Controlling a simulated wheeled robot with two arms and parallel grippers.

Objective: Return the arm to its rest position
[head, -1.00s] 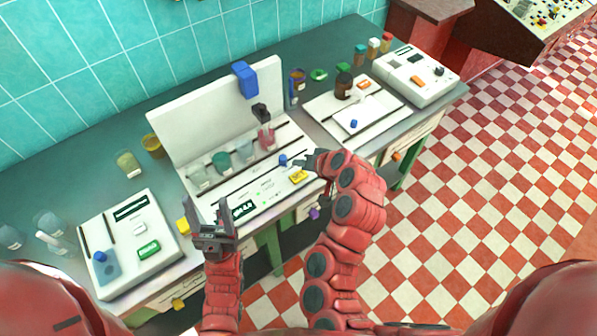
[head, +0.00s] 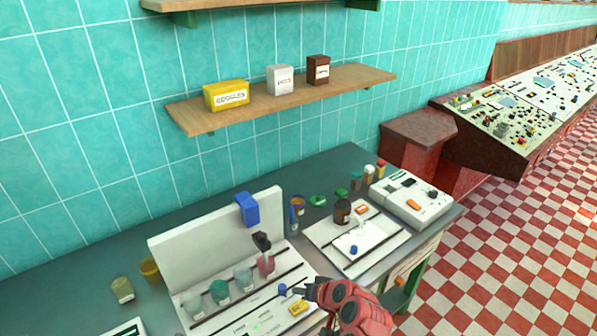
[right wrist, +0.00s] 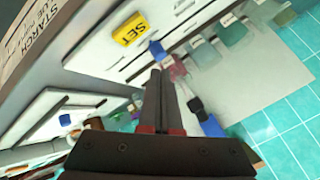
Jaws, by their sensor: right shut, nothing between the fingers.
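My right arm (head: 350,305) comes in at the bottom of the head view. Its gripper (head: 300,291) is at the front of the white panel station (head: 165,250), just right of a small blue knob (head: 283,289). In the right wrist view the fingers (right wrist: 157,75) are together with nothing between them. The blue knob (right wrist: 156,48) shows just beyond their tips; I cannot tell whether they touch it. The yellow SET button (right wrist: 131,29) is close by. My left gripper is not in view.
Glass beakers (head: 220,291) and a flask with pink liquid (head: 266,262) stand on the station. A brown bottle (head: 342,212) and a white device (head: 410,200) are to the right. A wooden shelf (head: 350,82) holds boxes above. The checkered floor (head: 500,260) at right is clear.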

